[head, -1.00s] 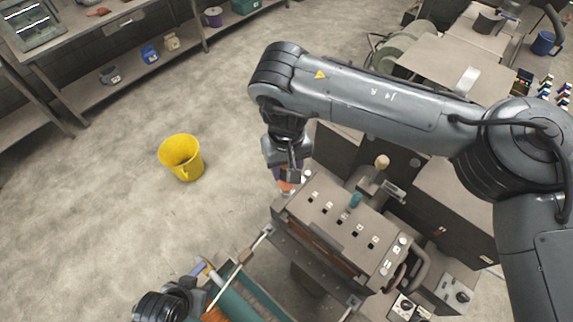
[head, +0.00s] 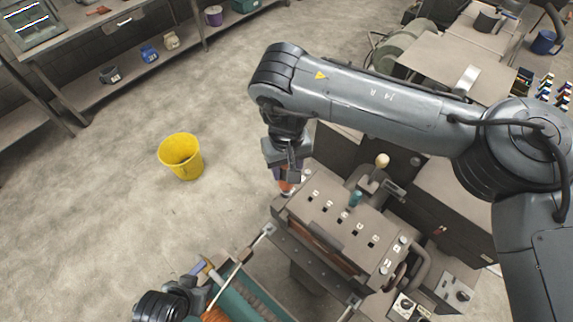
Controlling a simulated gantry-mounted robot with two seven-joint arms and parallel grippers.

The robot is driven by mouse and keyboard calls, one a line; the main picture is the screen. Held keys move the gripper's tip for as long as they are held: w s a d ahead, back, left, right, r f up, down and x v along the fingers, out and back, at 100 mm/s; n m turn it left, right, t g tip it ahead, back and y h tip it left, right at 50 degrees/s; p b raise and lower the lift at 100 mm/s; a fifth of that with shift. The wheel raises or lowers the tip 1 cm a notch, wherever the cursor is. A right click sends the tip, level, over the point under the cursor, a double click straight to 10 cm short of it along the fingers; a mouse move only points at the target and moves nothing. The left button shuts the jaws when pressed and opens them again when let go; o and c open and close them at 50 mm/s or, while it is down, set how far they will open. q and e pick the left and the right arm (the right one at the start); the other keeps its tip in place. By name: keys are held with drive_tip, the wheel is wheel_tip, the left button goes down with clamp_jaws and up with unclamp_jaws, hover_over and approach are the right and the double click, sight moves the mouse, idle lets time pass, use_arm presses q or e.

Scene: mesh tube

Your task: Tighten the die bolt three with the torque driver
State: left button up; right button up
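The die block (head: 345,225) has a brown top with a row of small dark holes and pale marks; I cannot make out which mark is bolt three. My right gripper (head: 288,178) points down at the block's far left end. An orange and purple piece (head: 286,187), possibly the torque driver, shows at its fingers; whether they grip it is unclear. My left gripper (head: 201,283) is low at the bottom left, beside the teal roller bed; its fingers are too small to read.
A yellow bucket (head: 181,157) stands on open floor at left. A teal roller bed (head: 245,297) lies front left of the block. A lever with a cream knob (head: 382,160) rises behind the block. A control box (head: 407,306) sits at its right end.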

drive_tip(key=shift+f, duration=0.25)
drive_tip(key=shift+r+p, duration=0.1)
drive_tip(key=shift+p, duration=0.2)
idle(0.6)
idle(0.4)
drive_tip(key=shift+p, duration=0.45)
idle(0.3)
drive_tip(key=shift+f+p, duration=0.2)
drive_tip(key=shift+p, duration=0.1)
idle(0.4)
drive_tip(key=shift+f+p, duration=0.15)
drive_tip(key=shift+p, duration=0.15)
idle(0.5)
drive_tip(key=shift+f, duration=0.15)
idle(0.6)
drive_tip(key=shift+p, duration=0.6)
